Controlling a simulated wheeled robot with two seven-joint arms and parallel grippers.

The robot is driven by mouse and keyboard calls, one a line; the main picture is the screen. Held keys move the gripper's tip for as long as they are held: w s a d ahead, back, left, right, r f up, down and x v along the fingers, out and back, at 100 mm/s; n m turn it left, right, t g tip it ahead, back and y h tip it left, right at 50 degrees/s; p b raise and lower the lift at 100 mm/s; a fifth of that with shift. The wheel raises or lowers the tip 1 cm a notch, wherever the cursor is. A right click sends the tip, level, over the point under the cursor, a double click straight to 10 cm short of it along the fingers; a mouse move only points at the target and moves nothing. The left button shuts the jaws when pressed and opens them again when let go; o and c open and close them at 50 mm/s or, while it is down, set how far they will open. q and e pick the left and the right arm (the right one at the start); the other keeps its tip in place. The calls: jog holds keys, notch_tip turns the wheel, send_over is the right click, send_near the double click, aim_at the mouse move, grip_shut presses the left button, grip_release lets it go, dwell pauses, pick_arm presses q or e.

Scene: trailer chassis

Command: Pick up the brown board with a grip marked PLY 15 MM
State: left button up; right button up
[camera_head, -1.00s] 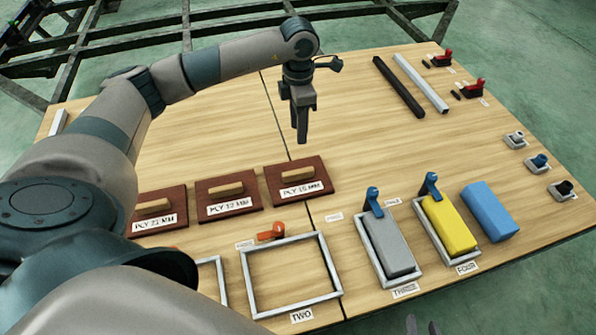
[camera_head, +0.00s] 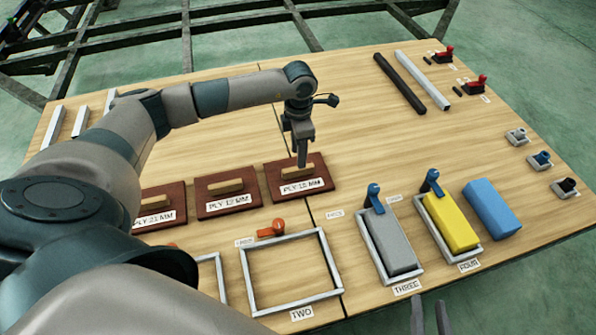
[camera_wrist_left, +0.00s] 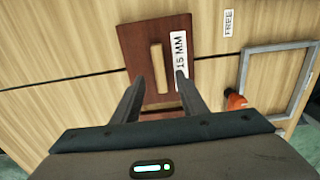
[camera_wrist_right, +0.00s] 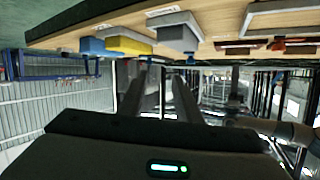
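The brown board (camera_head: 321,173) labelled PLY 15 MM lies flat on the table, rightmost of three similar boards. Its pale wooden grip (camera_head: 297,174) is partly behind my left gripper (camera_head: 303,158). In the left wrist view the board (camera_wrist_left: 135,45) lies below, and the open fingers of the left gripper (camera_wrist_left: 160,82) are spread to either side of the grip (camera_wrist_left: 157,60). Whether they touch anything is unclear; they look slightly above it. My right gripper (camera_head: 431,302) shows at the bottom edge of the head view; the right wrist view shows its fingers (camera_wrist_right: 160,80) apart and empty.
Two other boards, PLY 12 MM (camera_head: 209,203) and PLY 21 MM (camera_head: 173,193), lie to the left. An empty frame TWO (camera_head: 245,277) with an orange clamp (camera_head: 272,229) is in front. Grey (camera_head: 390,243) and yellow (camera_head: 452,222) blocks sit in frames at right.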

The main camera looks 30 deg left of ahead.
aim_at(298, 173)
pick_arm(q)
jog(key=shift+f, duration=0.4)
pick_arm(e)
jog(key=shift+w+r, duration=0.1)
jog(key=shift+r, duration=0.1)
pick_arm(q)
jog(key=shift+f, duration=0.1)
